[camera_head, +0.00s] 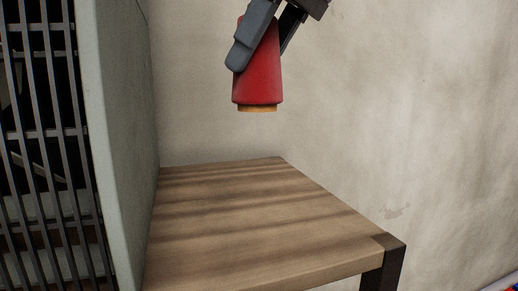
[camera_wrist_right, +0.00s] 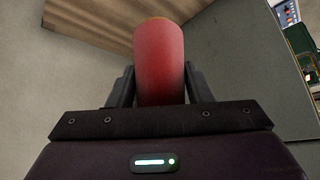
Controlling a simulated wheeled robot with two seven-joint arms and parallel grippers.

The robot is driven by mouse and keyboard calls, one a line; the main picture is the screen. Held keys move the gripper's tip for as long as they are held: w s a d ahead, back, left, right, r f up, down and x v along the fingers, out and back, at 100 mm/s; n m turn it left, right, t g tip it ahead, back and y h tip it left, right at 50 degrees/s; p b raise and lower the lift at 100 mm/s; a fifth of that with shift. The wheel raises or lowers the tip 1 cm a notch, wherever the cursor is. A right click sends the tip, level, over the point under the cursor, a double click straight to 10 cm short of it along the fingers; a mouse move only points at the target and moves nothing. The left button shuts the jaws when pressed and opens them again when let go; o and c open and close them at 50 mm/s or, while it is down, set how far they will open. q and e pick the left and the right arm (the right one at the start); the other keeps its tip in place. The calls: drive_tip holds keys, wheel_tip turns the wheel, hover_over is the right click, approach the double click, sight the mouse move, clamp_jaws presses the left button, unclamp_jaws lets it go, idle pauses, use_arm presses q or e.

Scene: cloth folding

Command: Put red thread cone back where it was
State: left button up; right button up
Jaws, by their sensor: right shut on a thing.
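The red thread cone (camera_head: 258,83) hangs upright in the air above the wooden table (camera_head: 230,221) in the head view, with a tan base edge at its lower end. My right gripper (camera_head: 262,42) comes in from the top and is shut on the upper part of the cone. A clear gap shows between the cone's base and the tabletop. In the right wrist view, the cone (camera_wrist_right: 159,62) sits between the two dark fingers. My left gripper is not in view.
The tabletop is bare, with a dark leg (camera_head: 385,265) at its front right corner. A pale green panel (camera_head: 119,130) and a dark slatted front (camera_head: 50,150) stand along the left. A plain wall (camera_head: 400,110) rises behind and to the right.

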sight(256, 89)
drive_tip(key=x, duration=0.3)
drive_tip(key=shift+f, duration=0.35)
drive_tip(key=shift+s+d+f, duration=0.4)
drive_tip(key=shift+d+f, duration=0.15)
drive_tip(key=shift+f, duration=0.05)
wheel_tip(256, 89, down, 5)
drive_tip(key=shift+w+r, duration=0.1)
drive_tip(key=shift+w, duration=0.05)
drive_tip(key=shift+a+f, duration=0.15)
drive_tip(key=shift+f, duration=0.4)
wheel_tip(256, 89, down, 2)
drive_tip(key=shift+f, duration=0.3)
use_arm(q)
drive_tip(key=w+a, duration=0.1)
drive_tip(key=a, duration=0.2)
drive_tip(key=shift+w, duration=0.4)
use_arm(e)
drive_tip(key=shift+f, duration=0.1)
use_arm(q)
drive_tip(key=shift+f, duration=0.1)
use_arm(e)
drive_tip(key=shift+f, duration=0.1)
